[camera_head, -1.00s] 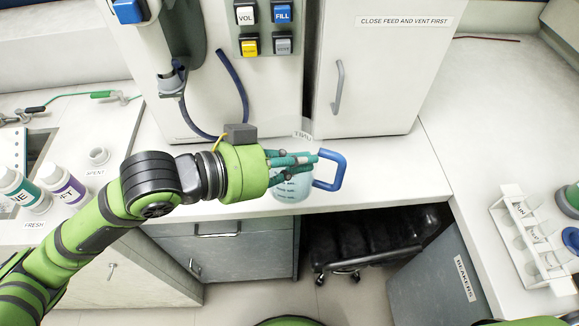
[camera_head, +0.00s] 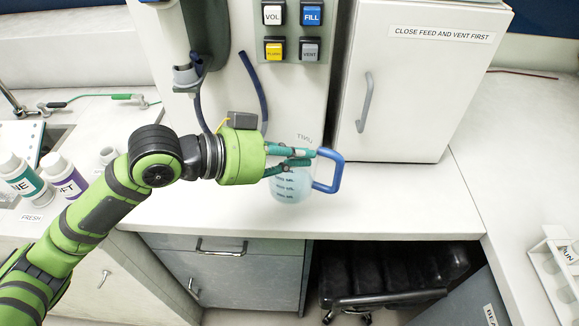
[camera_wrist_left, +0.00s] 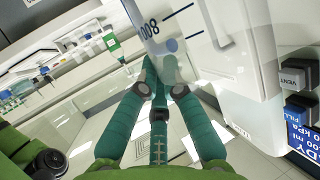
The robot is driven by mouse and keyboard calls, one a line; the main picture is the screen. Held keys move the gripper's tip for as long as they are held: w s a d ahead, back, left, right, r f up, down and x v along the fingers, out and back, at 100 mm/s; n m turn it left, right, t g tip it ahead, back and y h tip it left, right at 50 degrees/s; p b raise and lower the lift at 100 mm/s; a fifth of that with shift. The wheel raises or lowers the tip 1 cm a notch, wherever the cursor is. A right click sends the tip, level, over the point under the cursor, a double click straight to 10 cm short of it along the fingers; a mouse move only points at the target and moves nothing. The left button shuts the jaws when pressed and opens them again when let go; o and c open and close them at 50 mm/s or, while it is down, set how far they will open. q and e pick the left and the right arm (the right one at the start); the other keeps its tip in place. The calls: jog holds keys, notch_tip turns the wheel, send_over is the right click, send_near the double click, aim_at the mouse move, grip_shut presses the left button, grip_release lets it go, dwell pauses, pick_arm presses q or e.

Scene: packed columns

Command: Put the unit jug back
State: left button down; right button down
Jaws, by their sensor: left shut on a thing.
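The unit jug (camera_head: 292,189) is a clear, pale vessel with dark scale marks and a blue handle (camera_head: 330,172) on its right. Reversed lettering shows on its upper part. My left gripper (camera_head: 303,158) is shut on the jug, its teal fingers against the jug's body. In the left wrist view the jug (camera_wrist_left: 168,32) fills the top middle, with scale marks, above the fingertips (camera_wrist_left: 161,88). The jug is near the counter's front edge; I cannot tell its exact height above it. My right gripper is out of view.
Behind the jug stands a white unit with a button panel (camera_head: 292,30) and a hanging blue hose (camera_head: 255,90). A white cabinet (camera_head: 420,85) stands to its right. Labelled bottles (camera_head: 65,180) stand left, behind my arm. The counter (camera_head: 400,195) right of the jug is clear.

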aim_at(294, 186)
pick_arm(q)
jog(key=w+f, duration=0.1)
jog(key=w+a+f+p, duration=0.1)
jog(key=f, duration=0.1)
jog(key=w+f, duration=0.1)
jog(key=shift+a+f, duration=0.15)
jog(key=shift+f, duration=0.9)
jog(key=c, duration=1.8)
grip_release()
jog(key=shift+f, duration=0.15)
jog(key=o, duration=0.4)
